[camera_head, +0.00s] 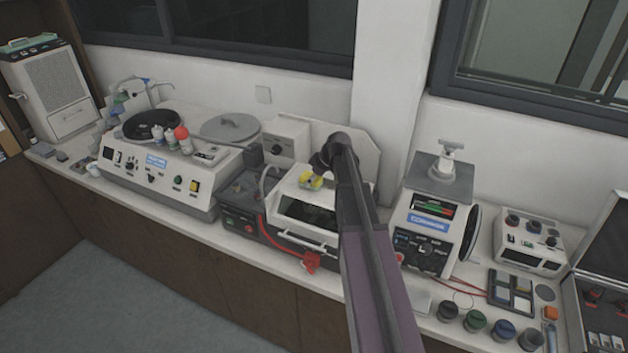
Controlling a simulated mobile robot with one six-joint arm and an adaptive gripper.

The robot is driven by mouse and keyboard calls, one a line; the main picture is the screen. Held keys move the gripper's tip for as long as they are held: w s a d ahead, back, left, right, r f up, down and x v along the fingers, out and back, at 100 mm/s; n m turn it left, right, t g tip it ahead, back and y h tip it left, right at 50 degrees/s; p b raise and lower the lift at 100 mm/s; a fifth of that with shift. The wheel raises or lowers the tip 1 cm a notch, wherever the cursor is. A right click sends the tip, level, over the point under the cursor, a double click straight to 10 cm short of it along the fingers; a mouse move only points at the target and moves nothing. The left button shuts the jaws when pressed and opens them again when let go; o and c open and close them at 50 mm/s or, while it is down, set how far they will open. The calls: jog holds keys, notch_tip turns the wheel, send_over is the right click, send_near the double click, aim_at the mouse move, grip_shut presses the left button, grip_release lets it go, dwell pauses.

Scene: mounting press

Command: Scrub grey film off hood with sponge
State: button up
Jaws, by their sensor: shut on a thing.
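My arm reaches up from the bottom and bends at the wrist over the white hood (290,190) of the machine in the middle of the bench. My gripper (317,172) is at the hood's top and is shut on a yellow sponge (309,181). The sponge is low at the top of the hood; I cannot tell whether it touches it. The hood has a dark front window and is down. My arm hides the hood's right part. The grey film is too small or faint to make out. The gripper's fingers are mostly hidden behind the wrist.
A polishing machine (165,190) with bottles on top stands left of the hood. A mounting press (430,225) stands to the right. Several dark jars (474,322) line the front right edge.

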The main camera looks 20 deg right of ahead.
aim_at(323, 182)
jog(key=shift+w+a, duration=0.85)
jog(key=shift+w, duration=0.2)
jog(key=shift+w+d, duration=0.1)
jog(key=shift+w+d+f, duration=0.1)
jog(key=shift+w+d, duration=0.3)
jog(key=shift+d, duration=0.1)
jog(key=shift+s+d, duration=0.15)
jog(key=shift+s+d, duration=1.1)
jog(key=shift+s, duration=0.1)
jog(key=shift+s+d, duration=1.1)
jog(key=shift+s, duration=0.15)
